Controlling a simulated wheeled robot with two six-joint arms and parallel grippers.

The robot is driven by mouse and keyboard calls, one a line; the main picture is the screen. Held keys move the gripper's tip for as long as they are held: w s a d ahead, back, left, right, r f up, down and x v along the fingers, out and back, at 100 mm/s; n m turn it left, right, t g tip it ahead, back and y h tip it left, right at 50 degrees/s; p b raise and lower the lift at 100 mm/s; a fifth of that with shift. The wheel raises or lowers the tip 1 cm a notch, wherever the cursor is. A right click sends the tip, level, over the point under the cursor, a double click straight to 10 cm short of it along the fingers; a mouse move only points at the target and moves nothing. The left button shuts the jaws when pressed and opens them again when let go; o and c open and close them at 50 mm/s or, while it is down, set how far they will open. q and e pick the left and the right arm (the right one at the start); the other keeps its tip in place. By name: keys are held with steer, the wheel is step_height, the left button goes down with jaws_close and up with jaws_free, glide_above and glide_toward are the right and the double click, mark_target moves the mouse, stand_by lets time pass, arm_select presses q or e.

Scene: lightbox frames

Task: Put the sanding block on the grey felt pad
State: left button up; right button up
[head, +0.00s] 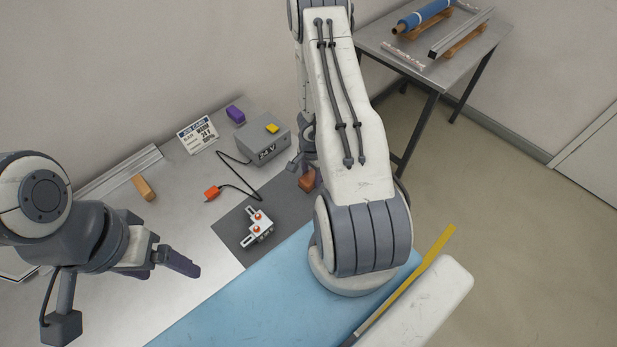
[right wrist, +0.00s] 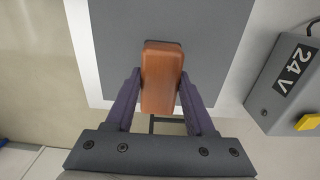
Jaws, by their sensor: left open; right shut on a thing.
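A reddish-brown block (right wrist: 161,80), which I take to be the sanding block, sits between the purple fingers of my right gripper (right wrist: 160,78), shut on its sides. In the head view the block (head: 307,182) shows beside my right arm, over the back right part of the grey felt pad (head: 283,213). In the right wrist view it overlaps the pad (right wrist: 112,40). A thin dark shadow edges its far end; I cannot tell whether it touches the pad. My right gripper is mostly hidden by its arm in the head view. My left gripper (head: 168,272) is open and empty over the table, left of the pad.
A white bracket with orange fittings (head: 257,228) is on the pad's front left part. A grey 24 V box (head: 268,140) stands behind, cabled to an orange plug (head: 212,193). A blue mat (head: 240,305) lies in front.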

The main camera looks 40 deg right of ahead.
mark_target(309, 174)
steer(key=shift+w+a+f, duration=0.15)
steer(key=shift+w+f, duration=0.1)
steer(key=shift+w, duration=0.15)
step_height(309, 174, down, 4)
steer(key=b, duration=0.4)
steer(key=shift+f, duration=0.25)
steer(key=shift+r, duration=0.2)
steer(key=shift+c, duration=0.6)
arm_select(q)
step_height(309, 174, down, 3)
steer(key=shift+r, duration=0.1)
arm_select(e)
steer(key=shift+f, duration=0.15)
steer(key=o, duration=1.3)
arm_select(q)
step_height(309, 174, up, 8)
steer(key=p, duration=0.7)
steer(key=shift+f+p, duration=0.25)
steer(key=shift+p, duration=0.15)
arm_select(e)
step_height(309, 174, up, 8)
steer(key=shift+f, duration=0.1)
